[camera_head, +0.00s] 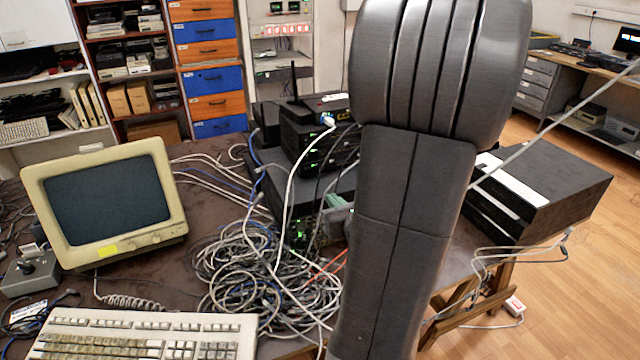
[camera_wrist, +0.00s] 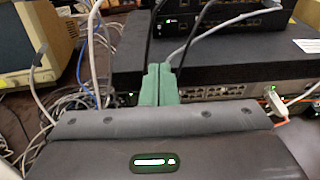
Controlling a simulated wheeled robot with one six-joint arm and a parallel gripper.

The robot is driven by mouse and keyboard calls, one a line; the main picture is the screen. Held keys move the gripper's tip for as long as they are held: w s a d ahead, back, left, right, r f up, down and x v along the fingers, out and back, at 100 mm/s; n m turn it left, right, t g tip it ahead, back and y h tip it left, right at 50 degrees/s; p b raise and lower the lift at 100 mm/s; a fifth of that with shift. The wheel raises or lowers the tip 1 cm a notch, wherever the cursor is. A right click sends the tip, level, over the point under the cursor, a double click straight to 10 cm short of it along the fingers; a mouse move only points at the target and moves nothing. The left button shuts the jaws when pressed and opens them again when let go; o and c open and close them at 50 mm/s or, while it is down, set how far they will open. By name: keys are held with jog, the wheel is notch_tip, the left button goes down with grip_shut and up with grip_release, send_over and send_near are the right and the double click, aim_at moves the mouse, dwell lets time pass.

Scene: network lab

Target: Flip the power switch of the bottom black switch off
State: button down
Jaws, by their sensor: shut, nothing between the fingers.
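A stack of black network devices (camera_head: 312,135) stands on the table, partly hidden behind my arm. Its lowest, wider black box (camera_head: 282,192) has green lights on its front. In the wrist view a wide black switch (camera_wrist: 225,65) with a row of ports lies under a smaller black switch (camera_wrist: 232,22). I cannot make out a power switch on either. My gripper (camera_wrist: 158,82) has green fingers, which are shut and empty in front of the wide switch's port side. I cannot tell whether they touch it. The fingertips also show beside my arm in the head view (camera_head: 337,212).
Tangled cables (camera_head: 260,270) cover the table in front of the stack, and a white cable (camera_head: 286,195) hangs across it. A beige monitor (camera_head: 108,203) and a keyboard (camera_head: 145,335) are at left. Black boxes (camera_head: 545,190) sit at right.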

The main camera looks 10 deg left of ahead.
jog(key=p, duration=0.1)
send_near(307, 171)
jog(key=x, duration=0.5)
jog(key=shift+w+a+f, duration=0.1)
jog(key=shift+w+f, duration=0.1)
jog(key=shift+w+a, duration=0.25)
jog(key=shift+w, duration=0.2)
jog(key=shift+r+p, duration=0.1)
jog(key=shift+p, duration=0.2)
jog(key=shift+w+a+r+p, duration=0.1)
jog(key=shift+r+p, duration=0.05)
jog(key=shift+p, duration=0.25)
jog(key=shift+w, duration=0.1)
